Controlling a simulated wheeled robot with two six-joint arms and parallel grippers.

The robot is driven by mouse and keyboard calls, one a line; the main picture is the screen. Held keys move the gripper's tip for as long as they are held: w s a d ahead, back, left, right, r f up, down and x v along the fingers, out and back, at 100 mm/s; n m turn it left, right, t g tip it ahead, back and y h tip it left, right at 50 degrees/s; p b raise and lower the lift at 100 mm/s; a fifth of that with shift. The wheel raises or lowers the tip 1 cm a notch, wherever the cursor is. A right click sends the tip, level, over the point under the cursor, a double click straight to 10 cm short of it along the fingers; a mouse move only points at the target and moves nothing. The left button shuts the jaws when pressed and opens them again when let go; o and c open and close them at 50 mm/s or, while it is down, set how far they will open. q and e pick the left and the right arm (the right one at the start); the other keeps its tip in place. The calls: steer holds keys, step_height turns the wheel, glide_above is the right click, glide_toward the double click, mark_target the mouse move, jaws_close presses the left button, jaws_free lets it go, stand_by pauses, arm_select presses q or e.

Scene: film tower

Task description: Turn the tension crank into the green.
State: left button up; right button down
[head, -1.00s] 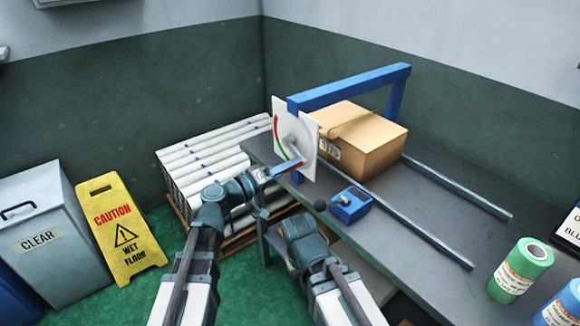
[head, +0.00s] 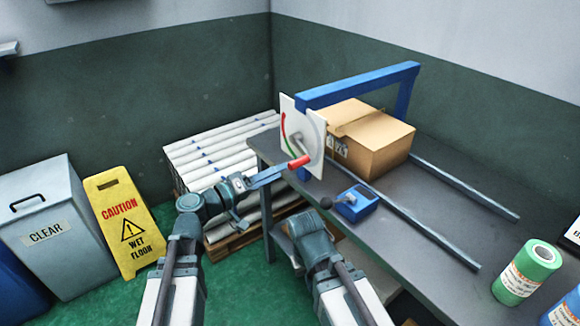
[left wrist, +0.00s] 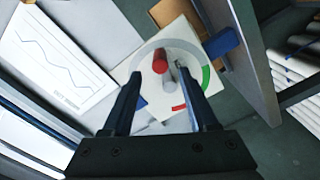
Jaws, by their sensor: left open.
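The tension crank's red handle (head: 299,161) sticks out in front of a white dial plate (head: 316,134) at the near end of a blue frame. The dial has a red arc and a green arc. In the left wrist view the round red handle end (left wrist: 160,62) sits off the grey hub, and the green arc (left wrist: 206,78) lies to its right. My left gripper (head: 282,172) is open beside the handle. In the left wrist view its fingertips (left wrist: 160,72) flank the handle without gripping it; depth is unclear. My right arm shows below, its gripper not discernible.
A cardboard box (head: 372,140) stands on the grey bench (head: 420,225) under the blue frame (head: 365,85). A blue box (head: 357,206) with a black-knobbed lever sits near the bench edge. White rolls (head: 215,155) are stacked left of the bench; a yellow sign (head: 125,225) stands farther left.

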arm_select(q)
steer(key=v, duration=0.6)
steer(key=shift+a, duration=0.15)
steer(key=shift+s, duration=0.1)
